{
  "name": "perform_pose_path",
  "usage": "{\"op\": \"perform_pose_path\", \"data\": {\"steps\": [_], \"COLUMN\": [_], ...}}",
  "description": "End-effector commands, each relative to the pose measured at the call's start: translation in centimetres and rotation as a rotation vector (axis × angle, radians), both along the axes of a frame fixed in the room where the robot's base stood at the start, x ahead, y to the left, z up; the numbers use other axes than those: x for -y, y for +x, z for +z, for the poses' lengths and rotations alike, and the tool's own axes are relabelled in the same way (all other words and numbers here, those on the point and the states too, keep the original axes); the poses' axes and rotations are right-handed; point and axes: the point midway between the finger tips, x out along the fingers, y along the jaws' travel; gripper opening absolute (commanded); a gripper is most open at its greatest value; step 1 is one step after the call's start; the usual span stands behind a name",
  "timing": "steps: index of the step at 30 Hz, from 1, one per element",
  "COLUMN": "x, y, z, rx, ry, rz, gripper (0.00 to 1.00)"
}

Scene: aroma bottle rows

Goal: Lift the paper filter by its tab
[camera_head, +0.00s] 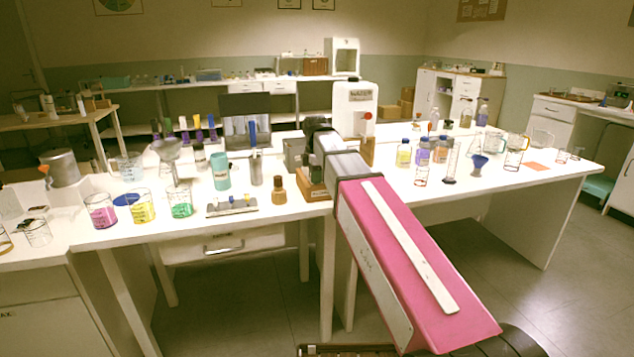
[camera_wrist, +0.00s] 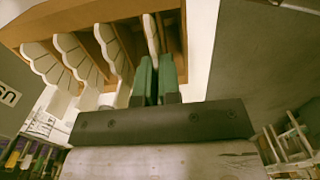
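In the wrist view, several white pleated paper filters (camera_wrist: 77,55) stand in a row in slots of a wooden holder (camera_wrist: 110,14). The rightmost paper filter (camera_wrist: 151,34) is seen nearly edge-on. My gripper (camera_wrist: 157,62) has its two green fingers close together, with the lower end of this filter between their tips. The fingers look shut on it, and it still lies within the holder's outline. The fingers and filters are hidden there.
Several bottles and beakers crowd both sides. A bare table stretch (camera_head: 385,197) lies right of my arm.

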Motion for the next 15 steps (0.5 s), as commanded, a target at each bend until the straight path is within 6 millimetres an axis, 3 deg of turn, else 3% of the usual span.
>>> {"op": "perform_pose_path", "data": {"steps": [15], "x": [0.0], "y": [0.1], "z": [7.7], "rx": [0.002], "ry": [0.001], "rz": [0.0], "gripper": [0.0]}}
